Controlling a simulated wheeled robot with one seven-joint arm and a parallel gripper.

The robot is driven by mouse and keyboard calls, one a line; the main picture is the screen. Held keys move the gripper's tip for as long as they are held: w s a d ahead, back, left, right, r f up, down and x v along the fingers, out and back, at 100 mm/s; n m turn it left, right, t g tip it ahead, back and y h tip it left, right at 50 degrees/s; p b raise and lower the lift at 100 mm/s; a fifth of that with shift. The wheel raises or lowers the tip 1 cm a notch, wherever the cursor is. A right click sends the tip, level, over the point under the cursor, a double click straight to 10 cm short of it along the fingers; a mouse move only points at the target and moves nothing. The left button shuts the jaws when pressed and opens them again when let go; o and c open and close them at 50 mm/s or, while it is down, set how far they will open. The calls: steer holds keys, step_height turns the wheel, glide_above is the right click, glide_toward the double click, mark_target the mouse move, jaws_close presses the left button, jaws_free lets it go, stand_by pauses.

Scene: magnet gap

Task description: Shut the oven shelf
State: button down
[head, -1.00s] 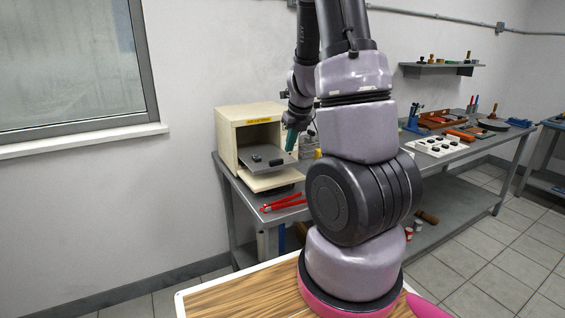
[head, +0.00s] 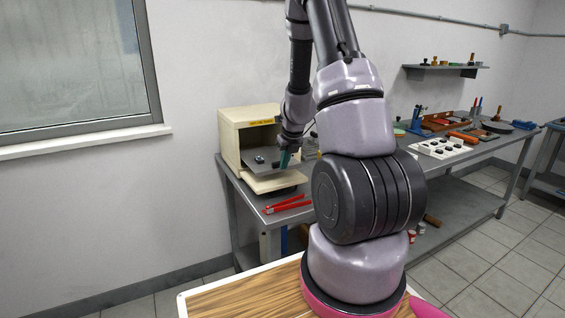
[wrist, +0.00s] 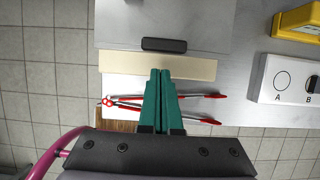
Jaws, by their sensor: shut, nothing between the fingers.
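The oven (head: 230,140) is a cream box with a yellow label, standing at the left end of the grey bench. My gripper (head: 284,160) is shut and empty at the shelf's front.
Red-handled tongs (head: 286,204) lie on the bench (head: 232,186) in front of the oven, partly under my fingers in the wrist view. A panel marked A and B (wrist: 268,92) and a yellow object (wrist: 298,24) lie to the right.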

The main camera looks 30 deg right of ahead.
steer(key=shift+w, duration=0.75)
steer(key=shift+w+a, duration=0.1)
steer(key=shift+w, duration=0.05)
